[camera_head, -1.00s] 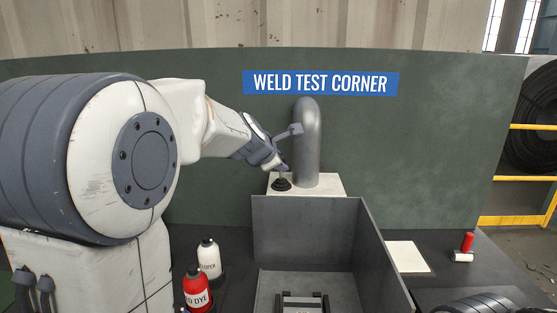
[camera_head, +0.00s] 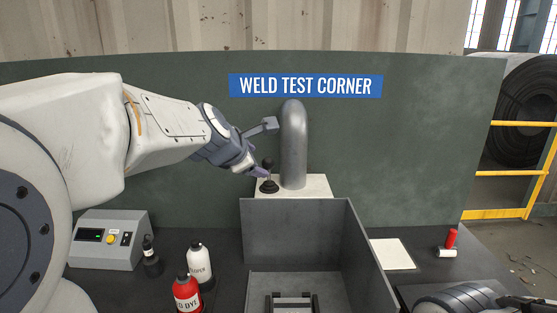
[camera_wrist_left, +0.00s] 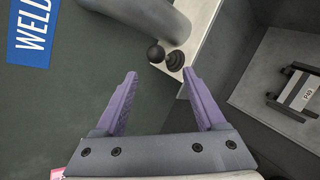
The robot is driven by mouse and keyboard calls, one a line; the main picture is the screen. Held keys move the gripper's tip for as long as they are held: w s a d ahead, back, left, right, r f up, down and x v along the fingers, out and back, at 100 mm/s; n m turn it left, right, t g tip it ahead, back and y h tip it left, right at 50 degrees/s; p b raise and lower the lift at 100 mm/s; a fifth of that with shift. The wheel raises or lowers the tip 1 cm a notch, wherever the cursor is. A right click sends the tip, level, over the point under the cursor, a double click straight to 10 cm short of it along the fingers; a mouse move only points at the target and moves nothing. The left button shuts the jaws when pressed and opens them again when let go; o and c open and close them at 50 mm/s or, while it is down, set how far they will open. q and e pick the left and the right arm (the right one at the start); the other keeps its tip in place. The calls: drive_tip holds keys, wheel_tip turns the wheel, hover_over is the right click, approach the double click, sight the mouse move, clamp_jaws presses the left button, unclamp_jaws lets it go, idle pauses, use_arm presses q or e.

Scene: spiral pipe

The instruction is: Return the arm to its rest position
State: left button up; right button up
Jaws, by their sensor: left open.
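My left gripper (camera_head: 262,173) is at the end of the arm that comes in from the left. It is open, with purple fingers, and looks empty in the left wrist view (camera_wrist_left: 160,73). It is just left of a black ball-topped lever (camera_head: 269,187) on a white block (camera_head: 318,184). In the wrist view the lever's ball (camera_wrist_left: 156,53) is beyond the fingertips, apart from them. A grey upright pipe (camera_head: 293,150) with a curved top stands on the block, behind and right of the gripper. Only a link of my right arm shows at the lower right.
A grey open bin (camera_head: 290,233) stands in front of the block and holds a fixture. A red bottle (camera_head: 187,294), a white bottle (camera_head: 199,265), a dark bottle (camera_head: 151,262) and a control box (camera_head: 110,250) are at left. A white plate (camera_head: 391,254) lies right of the bin.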

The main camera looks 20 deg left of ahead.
use_arm(q)
drive_tip(key=shift+v, duration=0.95)
drive_tip(key=s+d+f+m+g+h, duration=0.2)
drive_tip(key=s+d+f+m+g, duration=0.1)
drive_tip(key=s+d+f+m, duration=0.5)
drive_tip(key=s+d+f+m+g+h, duration=0.25)
drive_tip(key=d+f+m, duration=0.35)
drive_tip(key=d+m, duration=0.5)
drive_tip(key=s+d+f+m+g+y, duration=0.1)
drive_tip(key=s+f+m+g, duration=0.2)
drive_tip(key=s+m, duration=0.4)
drive_tip(key=s+d+f+m+g+y, duration=0.1)
drive_tip(key=s+f+m, duration=0.4)
drive_tip(key=s, duration=0.5)
drive_tip(key=d+m+g, duration=0.1)
drive_tip(key=m+g, duration=0.1)
drive_tip(key=shift+s+m+y, duration=0.2)
drive_tip(key=shift+m+y, duration=0.15)
drive_tip(key=shift+m, duration=0.05)
drive_tip(key=shift+f, duration=0.1)
